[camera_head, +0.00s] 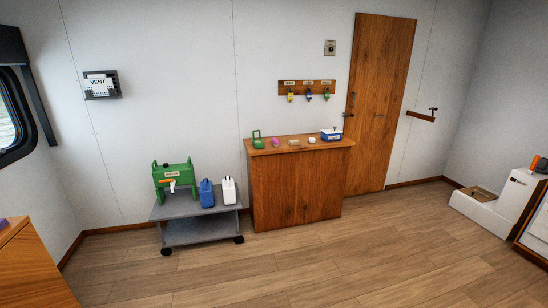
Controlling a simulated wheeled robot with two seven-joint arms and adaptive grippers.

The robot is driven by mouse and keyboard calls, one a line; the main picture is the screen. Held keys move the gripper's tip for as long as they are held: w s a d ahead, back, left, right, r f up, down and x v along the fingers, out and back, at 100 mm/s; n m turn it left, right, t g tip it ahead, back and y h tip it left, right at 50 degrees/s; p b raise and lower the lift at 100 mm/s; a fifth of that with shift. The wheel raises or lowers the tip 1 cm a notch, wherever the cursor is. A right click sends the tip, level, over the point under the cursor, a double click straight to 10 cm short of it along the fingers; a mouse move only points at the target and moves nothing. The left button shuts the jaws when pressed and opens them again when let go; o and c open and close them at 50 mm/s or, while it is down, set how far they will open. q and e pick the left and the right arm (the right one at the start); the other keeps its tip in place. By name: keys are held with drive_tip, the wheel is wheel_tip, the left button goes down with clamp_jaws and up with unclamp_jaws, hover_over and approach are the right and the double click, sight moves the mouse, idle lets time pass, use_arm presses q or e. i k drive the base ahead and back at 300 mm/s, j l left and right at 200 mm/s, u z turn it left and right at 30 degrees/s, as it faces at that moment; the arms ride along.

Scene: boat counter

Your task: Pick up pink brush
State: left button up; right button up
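A small pink-purple item (276,142) sits on top of the wooden counter (295,190) against the back wall. It is too small to tell whether it is a brush. Another small pink-purple item (3,223) shows at the left edge, on a nearer wooden cabinet (32,268), and is cut off by the frame. Neither of my grippers is in view.
The counter also holds a green item (257,140), a tan block (294,142), a white piece (311,140) and a blue-and-white box (331,136). A grey wheeled cart (200,232) with containers stands left of it. The wooden floor in front is clear.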

sight(275, 142)
drive_tip(key=i, duration=1.85)
